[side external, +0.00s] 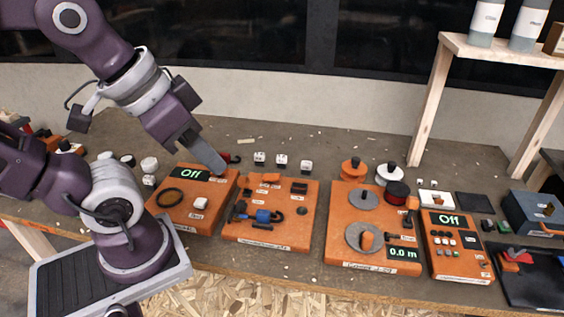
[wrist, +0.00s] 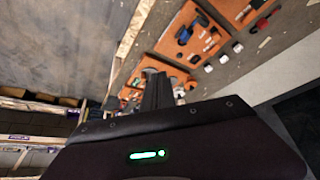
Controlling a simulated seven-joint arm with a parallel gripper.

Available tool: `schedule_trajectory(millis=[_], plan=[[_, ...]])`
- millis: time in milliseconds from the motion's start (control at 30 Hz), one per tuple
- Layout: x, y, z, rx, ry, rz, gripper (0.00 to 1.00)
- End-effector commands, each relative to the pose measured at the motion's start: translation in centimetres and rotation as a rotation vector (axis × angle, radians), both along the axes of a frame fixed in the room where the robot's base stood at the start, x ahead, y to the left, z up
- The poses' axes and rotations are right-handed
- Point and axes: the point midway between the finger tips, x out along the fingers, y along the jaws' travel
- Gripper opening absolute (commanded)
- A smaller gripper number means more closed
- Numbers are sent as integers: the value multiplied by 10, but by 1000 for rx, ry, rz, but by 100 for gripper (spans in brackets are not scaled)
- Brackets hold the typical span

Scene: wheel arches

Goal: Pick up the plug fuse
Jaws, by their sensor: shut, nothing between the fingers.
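My gripper (side external: 218,166) is shut and empty, pointing down over the back right corner of the leftmost orange board (side external: 208,222). Its closed fingers also show in the wrist view (wrist: 158,88). I cannot tell for sure which thing is the plug fuse. A white rounded piece (side external: 149,164) stands on the table left of the gripper, with a small white cube-like piece (side external: 149,180) in front of it. Another small white piece (side external: 200,203) sits on the leftmost board, in front of and below the gripper. The gripper appears apart from all of these.
The leftmost board carries an "Off" display and a black ring (side external: 170,197). A red-and-dark object (side external: 231,158) lies close beside the fingertips. White dice (side external: 281,160) stand behind the second board (side external: 268,232). More boards fill the right. A wooden shelf (side external: 500,50) rises at the back right.

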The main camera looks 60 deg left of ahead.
Motion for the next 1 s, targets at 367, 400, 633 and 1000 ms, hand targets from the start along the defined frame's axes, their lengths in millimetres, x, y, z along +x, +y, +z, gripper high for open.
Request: schedule_trajectory(millis=[367,400,633,1000], plan=[[0,0,0,0,0,0,31],[0,0,0,0,0,0,39],[0,0,0,0,0,0,56],[99,33,26,-61,121,188,56]])
